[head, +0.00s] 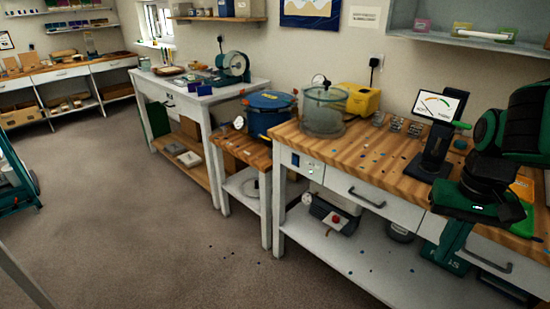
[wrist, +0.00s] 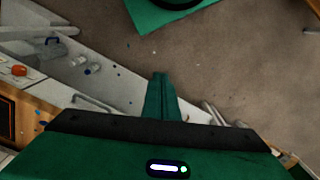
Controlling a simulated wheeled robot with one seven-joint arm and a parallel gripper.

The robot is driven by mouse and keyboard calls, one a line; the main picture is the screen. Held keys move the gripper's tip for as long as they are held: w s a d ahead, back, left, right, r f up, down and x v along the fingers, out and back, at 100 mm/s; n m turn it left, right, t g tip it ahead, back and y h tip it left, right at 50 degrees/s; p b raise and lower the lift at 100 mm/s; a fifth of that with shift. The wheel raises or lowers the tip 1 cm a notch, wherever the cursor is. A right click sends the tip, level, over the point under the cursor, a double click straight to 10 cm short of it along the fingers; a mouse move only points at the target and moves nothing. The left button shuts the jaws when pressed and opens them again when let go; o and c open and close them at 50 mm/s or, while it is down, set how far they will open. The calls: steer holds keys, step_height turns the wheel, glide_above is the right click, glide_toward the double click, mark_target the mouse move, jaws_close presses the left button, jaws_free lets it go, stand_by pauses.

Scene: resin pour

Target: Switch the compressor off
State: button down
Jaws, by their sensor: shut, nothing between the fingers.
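A grey and dark unit with a red knob (head: 336,219), which looks like the compressor, sits on the lower shelf under the wooden bench. Its switch position is too small to tell. In the wrist view a red-orange part (wrist: 18,70) shows at the left edge; I cannot tell if it is the same knob. My gripper (head: 449,250) is green and black, at the right, in front of the bench drawers, well right of the unit. In the wrist view my gripper (wrist: 160,78) has its fingers together, with nothing between them.
The wooden bench top (head: 385,165) carries a clear chamber (head: 323,110), a yellow case (head: 358,99) and a gauge display (head: 440,104). A blue pot (head: 268,112) stands left. Drawer handles (head: 367,198) stick out in front. The floor (head: 150,240) at left is clear.

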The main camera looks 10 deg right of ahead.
steer(key=shift+d, duration=0.25)
steer(key=w+n+t+h, duration=0.25)
steer(key=w+n, duration=0.25)
steer(key=w, duration=2.2)
steer(key=w+a+f+n+t, duration=0.2)
steer(key=w+a+f+n, duration=0.1)
steer(key=w+a, duration=0.7)
steer(key=w+a+f+n+t, duration=0.3)
steer(key=w+a, duration=0.8)
steer(key=w, duration=0.5)
steer(key=shift+f+n, duration=0.5)
steer(key=shift+f, duration=0.45)
steer(key=shift+w+d+f, duration=0.1)
steer(key=shift+d, duration=0.05)
